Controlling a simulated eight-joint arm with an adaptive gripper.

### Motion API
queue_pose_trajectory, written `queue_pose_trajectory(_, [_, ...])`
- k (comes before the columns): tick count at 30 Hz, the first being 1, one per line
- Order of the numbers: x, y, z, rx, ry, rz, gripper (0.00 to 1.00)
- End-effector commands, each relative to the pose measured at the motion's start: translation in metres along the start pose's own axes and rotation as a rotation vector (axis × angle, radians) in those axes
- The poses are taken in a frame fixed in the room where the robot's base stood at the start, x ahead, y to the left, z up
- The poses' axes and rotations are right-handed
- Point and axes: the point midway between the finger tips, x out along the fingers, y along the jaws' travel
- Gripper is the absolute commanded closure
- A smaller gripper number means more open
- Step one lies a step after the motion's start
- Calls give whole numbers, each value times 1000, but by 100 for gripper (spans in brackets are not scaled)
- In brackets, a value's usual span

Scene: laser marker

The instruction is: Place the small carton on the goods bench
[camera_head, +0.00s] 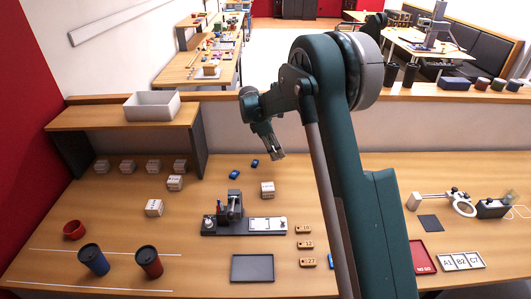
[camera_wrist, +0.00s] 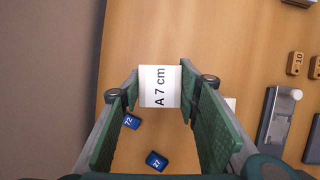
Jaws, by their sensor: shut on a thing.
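A small white carton labelled "A 7 cm" (camera_wrist: 160,86) sits between the fingertips of my gripper (camera_wrist: 160,92) in the wrist view. The gripper is shut on it, and its label faces the camera. In the head view my gripper (camera_head: 277,153) hangs above the back of the wooden bench (camera_head: 200,215), near its rear wall. There the held carton cannot be made out clearly. A similar carton (camera_head: 267,189) stands on the bench nearer the camera. I cannot tell which surface is called the goods bench.
Several white cartons (camera_head: 126,167) stand under a raised shelf (camera_head: 110,118) bearing a grey bin (camera_head: 151,106). Two blue tags (camera_head: 234,174) (camera_head: 255,163) lie near the gripper. A dark marking device (camera_head: 234,213), grey tray (camera_head: 252,268) and two cups (camera_head: 148,262) (camera_head: 94,259) stand nearer the camera.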

Motion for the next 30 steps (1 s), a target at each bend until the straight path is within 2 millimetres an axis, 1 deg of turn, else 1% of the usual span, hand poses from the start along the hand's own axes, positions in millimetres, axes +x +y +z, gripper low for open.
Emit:
queue_pose_trajectory(11, [-1, 0, -3, -5, 0, 2, 80])
queue_pose_trajectory(14, [-4, 0, -10, -19, 1, 8, 80])
queue_pose_trajectory(17, [-9, -1, -22, -42, 2, 17, 80])
queue_pose_trajectory(20, [-16, -2, -41, -79, 4, 31, 80])
queue_pose_trajectory(23, [-26, -5, -64, -127, 7, 50, 80])
queue_pose_trajectory(29, [-50, -13, -123, -246, 12, 98, 80])
queue_pose_trajectory(30, [-55, -16, -136, -272, 13, 108, 80])
